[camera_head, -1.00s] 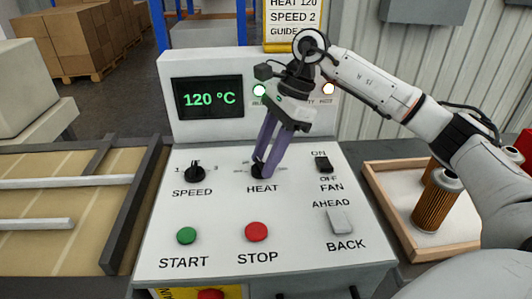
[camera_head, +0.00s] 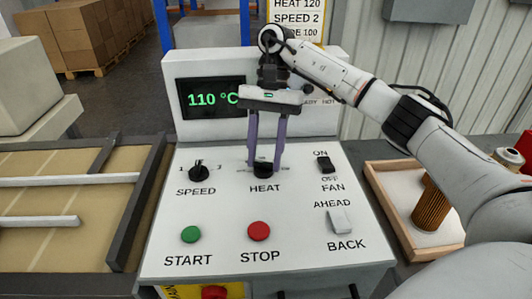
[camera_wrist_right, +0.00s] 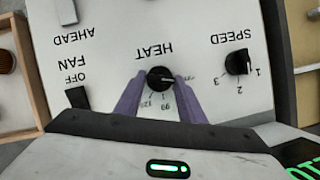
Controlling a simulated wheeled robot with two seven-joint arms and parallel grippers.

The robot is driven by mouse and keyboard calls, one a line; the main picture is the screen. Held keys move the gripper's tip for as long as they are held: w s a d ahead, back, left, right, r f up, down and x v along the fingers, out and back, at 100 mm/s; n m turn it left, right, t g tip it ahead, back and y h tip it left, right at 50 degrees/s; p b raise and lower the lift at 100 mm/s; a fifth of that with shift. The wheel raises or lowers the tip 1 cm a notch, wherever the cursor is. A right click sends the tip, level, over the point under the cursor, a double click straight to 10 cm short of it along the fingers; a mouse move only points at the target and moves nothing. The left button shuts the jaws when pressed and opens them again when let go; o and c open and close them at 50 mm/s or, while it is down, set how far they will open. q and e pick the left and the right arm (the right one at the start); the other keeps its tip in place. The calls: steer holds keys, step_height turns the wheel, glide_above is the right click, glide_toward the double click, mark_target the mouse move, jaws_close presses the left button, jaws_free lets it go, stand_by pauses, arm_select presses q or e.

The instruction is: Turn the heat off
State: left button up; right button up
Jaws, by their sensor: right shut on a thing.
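The black HEAT knob (camera_head: 263,169) is on the white control panel (camera_head: 215,215), between the SPEED knob and the FAN switch. My right gripper (camera_head: 265,163) reaches down to it, its two purple fingers shut on the knob's sides. In the right wrist view the HEAT knob (camera_wrist_right: 160,78) sits between the fingertips, its white mark pointing right in that upside-down picture. Small numbers around it are partly hidden and hard to read. The green display (camera_head: 210,98) reads 110 °C. My left gripper is not in view.
The SPEED knob (camera_head: 198,172) is left of HEAT and the FAN switch (camera_head: 325,164) is right. START (camera_head: 190,234) and STOP (camera_head: 259,231) buttons and the AHEAD/BACK switch (camera_head: 340,221) are nearer. A wooden tray (camera_head: 386,208) with filter cartridges (camera_head: 431,206) stands at right.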

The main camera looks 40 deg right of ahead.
steer(key=shift+w+n+h, duration=0.1)
steer(key=shift+n+h, duration=0.2)
steer(key=shift+n, duration=0.6)
steer(key=shift+a+g, duration=0.1)
steer(key=shift+g, duration=0.2)
steer(key=o, duration=1)
steer(key=shift+o, duration=0.2)
step_height(320, 180, up, 10)
steer(key=p, duration=0.3)
